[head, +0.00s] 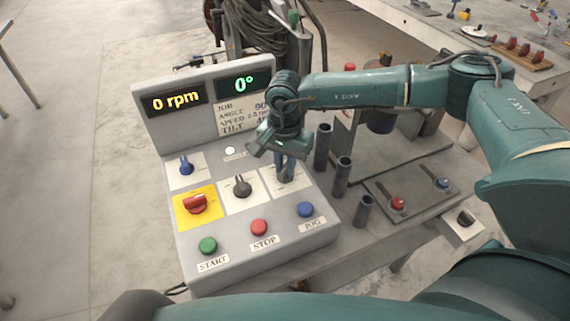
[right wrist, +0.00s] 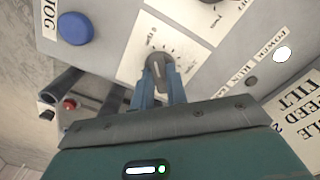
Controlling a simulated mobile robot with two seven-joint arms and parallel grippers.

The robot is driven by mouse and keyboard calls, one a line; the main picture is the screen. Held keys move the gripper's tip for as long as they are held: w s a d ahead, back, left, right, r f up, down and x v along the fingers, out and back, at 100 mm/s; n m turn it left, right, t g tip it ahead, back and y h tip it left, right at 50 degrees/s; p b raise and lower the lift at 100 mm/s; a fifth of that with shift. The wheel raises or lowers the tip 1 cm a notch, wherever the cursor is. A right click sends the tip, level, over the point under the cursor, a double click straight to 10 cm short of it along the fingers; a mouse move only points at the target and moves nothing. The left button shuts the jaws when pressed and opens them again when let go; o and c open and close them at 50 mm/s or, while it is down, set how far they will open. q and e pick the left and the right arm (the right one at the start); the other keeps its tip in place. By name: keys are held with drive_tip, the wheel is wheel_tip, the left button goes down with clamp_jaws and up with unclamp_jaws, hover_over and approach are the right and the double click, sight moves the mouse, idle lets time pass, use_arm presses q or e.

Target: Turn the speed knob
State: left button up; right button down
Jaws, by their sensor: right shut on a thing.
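The control panel (head: 250,240) has several knobs on plates. My right gripper (head: 284,172) reaches down over the white plate at the panel's right side. In the right wrist view, my gripper's blue fingers (right wrist: 160,92) are shut on a grey knob (right wrist: 157,70) on a white dial plate (right wrist: 143,41). The knob's pointer lies roughly up and down in that view. The dial lettering is too small to read, so I cannot tell whether it is the speed knob. My left gripper is not in view.
A dark knob (head: 241,186), a red knob (head: 195,204) and a blue knob (head: 186,167) sit to the left. Green (head: 208,245), red (head: 259,227) and blue (head: 306,209) buttons line the front. Displays read 0 rpm (head: 176,102) and 0° (head: 244,83). Dark tubes (head: 342,178) stand right.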

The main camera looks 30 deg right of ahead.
drive_tip(key=shift+f+m+b, duration=0.15)
drive_tip(key=shift+m+b, duration=0.45)
drive_tip(key=shift+m, duration=0.5)
drive_tip(key=m+b, duration=0.2)
drive_tip(key=m, duration=0.2)
drive_tip(key=m+b, duration=0.2)
drive_tip(key=m, duration=0.3)
drive_tip(key=shift+m+b, duration=0.65)
drive_tip(key=shift+m, duration=0.25)
drive_tip(key=m+b, duration=0.1)
drive_tip(key=m, duration=0.1)
drive_tip(key=shift+m, duration=0.4)
drive_tip(key=m, duration=0.2)
drive_tip(key=shift+m+b, duration=0.3)
drive_tip(key=shift+b, duration=0.05)
drive_tip(key=m, duration=0.4)
drive_tip(key=shift+b, duration=0.4)
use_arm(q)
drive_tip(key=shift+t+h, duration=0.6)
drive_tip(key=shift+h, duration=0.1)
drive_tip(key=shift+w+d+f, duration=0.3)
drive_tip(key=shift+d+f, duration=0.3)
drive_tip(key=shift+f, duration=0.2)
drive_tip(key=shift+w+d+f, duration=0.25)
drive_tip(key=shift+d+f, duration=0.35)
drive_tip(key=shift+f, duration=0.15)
use_arm(e)
drive_tip(key=shift+r+m, duration=0.2)
drive_tip(key=shift+m, duration=1.5)
